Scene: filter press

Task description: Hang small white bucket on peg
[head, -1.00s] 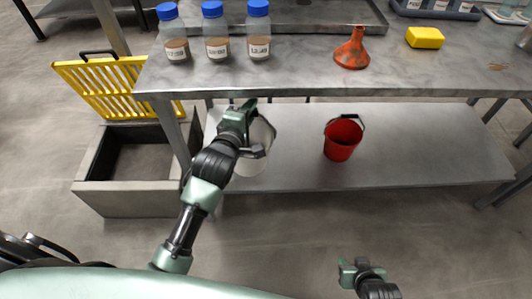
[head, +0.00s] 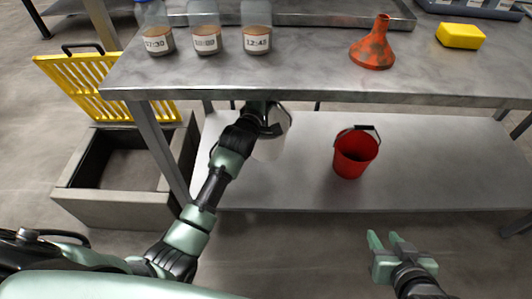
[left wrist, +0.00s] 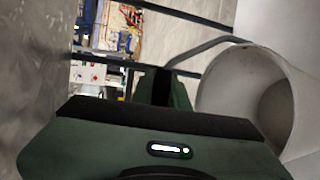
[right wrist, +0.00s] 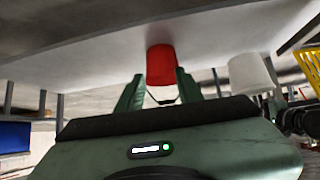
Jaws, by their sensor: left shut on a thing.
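The small white bucket (head: 270,146) is under the workbench, over the left part of the lower shelf. I cannot tell whether it touches the shelf. My left gripper (head: 262,112) is at its top and partly hides it. In the left wrist view the bucket (left wrist: 245,95) is at the right, its mouth facing the camera, with its grey handle (left wrist: 205,47) reaching to the gripper, which is shut on it. It also shows in the right wrist view (right wrist: 250,74). My right gripper (head: 386,241) is open and empty in front of the shelf. No peg is clearly seen.
A red bucket (head: 355,154) stands on the lower shelf (head: 440,165), right of the white one. The workbench top (head: 290,72) overhangs the shelf, holding bottles, an orange funnel (head: 374,46) and a yellow sponge (head: 460,35). An open pit (head: 120,165) with a yellow grate is at left.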

